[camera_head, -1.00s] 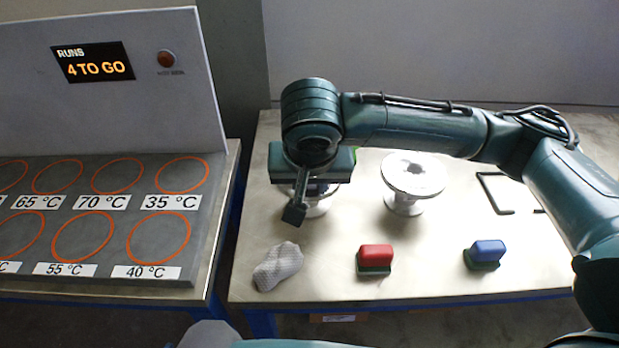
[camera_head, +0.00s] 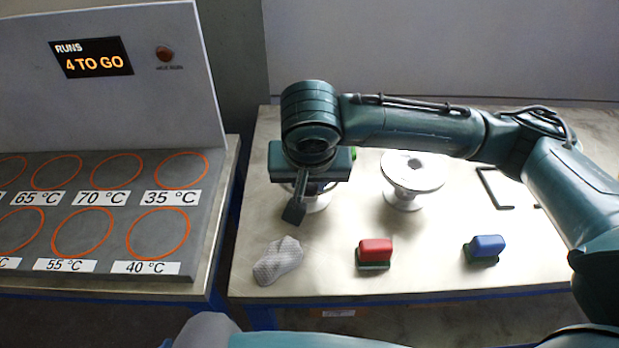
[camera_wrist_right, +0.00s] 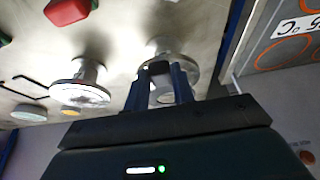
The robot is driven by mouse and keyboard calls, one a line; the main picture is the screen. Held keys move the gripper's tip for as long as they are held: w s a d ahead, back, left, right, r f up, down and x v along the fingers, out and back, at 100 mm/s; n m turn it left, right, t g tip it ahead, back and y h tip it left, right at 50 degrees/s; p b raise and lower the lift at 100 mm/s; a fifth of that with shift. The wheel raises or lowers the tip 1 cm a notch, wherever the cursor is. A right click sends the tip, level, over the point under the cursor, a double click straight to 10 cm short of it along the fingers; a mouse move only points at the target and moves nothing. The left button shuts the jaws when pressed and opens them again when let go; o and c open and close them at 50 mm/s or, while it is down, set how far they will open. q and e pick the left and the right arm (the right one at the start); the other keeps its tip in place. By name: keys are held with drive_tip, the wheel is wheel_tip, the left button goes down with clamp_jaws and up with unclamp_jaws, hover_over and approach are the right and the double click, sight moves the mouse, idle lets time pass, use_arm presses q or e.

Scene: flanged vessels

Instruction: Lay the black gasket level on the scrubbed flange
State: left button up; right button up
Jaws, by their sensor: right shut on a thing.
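My right gripper (camera_head: 302,192) hangs over the left flanged vessel (camera_head: 318,202) and hides most of it. It is shut on a small dark piece (camera_head: 293,214), which also shows between the fingertips in the right wrist view (camera_wrist_right: 160,68). I cannot tell whether this piece is the black gasket or part of it, nor whether it touches the flange. The second flanged vessel (camera_head: 413,172) stands upright to the right, its pale round top uncovered. No black ring shows clearly on either flange. My left gripper is not in view.
A grey cloth (camera_head: 278,261), a red-handled block (camera_head: 375,253) and a blue-handled block (camera_head: 485,248) lie along the front. A white disc (camera_wrist_right: 28,113) shows in the wrist view. A labelled board (camera_head: 120,215) stands left.

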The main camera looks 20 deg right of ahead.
sight(310, 193)
drive_tip(key=shift+f+b, duration=0.4)
drive_tip(key=shift+f, duration=0.7)
drive_tip(key=shift+f+p, duration=0.1)
drive_tip(key=shift+p, duration=0.25)
idle(0.5)
drive_tip(key=shift+f+p, duration=0.35)
drive_tip(key=shift+p, duration=0.05)
idle(0.7)
drive_tip(key=o, duration=1.1)
drive_tip(key=shift+c, duration=0.2)
